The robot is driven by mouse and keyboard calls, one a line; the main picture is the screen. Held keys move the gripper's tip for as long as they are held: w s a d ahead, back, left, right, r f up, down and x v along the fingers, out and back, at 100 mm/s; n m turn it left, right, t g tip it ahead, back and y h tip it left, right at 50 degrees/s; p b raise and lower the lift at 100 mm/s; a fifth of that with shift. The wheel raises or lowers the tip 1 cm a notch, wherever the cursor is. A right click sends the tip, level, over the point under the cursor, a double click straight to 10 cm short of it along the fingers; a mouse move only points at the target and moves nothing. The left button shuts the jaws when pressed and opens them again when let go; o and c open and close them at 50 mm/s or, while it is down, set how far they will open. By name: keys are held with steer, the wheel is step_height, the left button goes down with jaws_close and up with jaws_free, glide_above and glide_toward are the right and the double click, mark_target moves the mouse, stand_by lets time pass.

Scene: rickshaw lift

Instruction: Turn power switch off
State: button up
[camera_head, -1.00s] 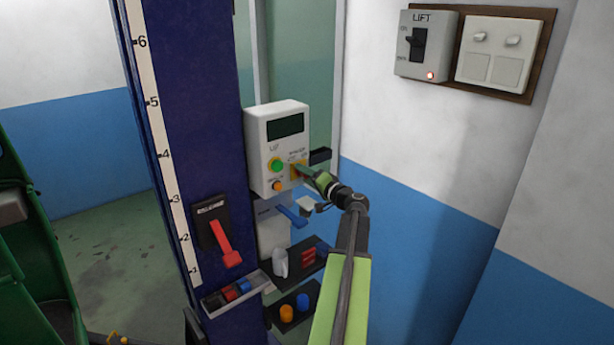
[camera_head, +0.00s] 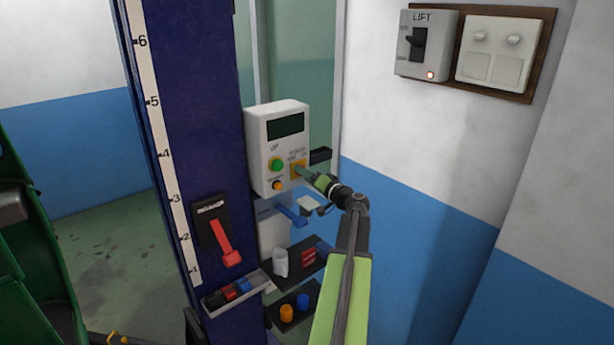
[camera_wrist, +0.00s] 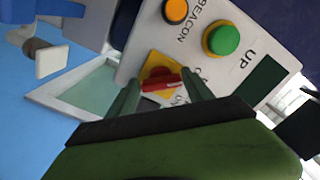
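The power switch is a red knob (camera_wrist: 160,84) on a yellow plate (camera_wrist: 155,66), low on the white control box (camera_head: 262,150). In the head view the yellow plate (camera_head: 298,169) is at the box's lower right, partly hidden by my gripper (camera_head: 304,171). In the wrist view my gripper (camera_wrist: 160,88) is open, with one green finger on each side of the red knob. I cannot tell whether either finger touches the knob. Its small lettering is partly covered and too small to read surely.
A green UP button (camera_wrist: 222,39) and an orange BEACON button (camera_wrist: 176,10) are close by. A grey LIFT switch box (camera_head: 425,44) with a lit red lamp hangs on the right wall. Small trays (camera_head: 322,255) with tools sit below the control box, beside the blue column (camera_head: 195,100).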

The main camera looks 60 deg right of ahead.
steer(key=o, duration=0.3)
steer(key=shift+o, duration=0.2)
steer(key=v, duration=1.7)
steer(key=shift+s, duration=0.15)
steer(key=shift+a, duration=0.1)
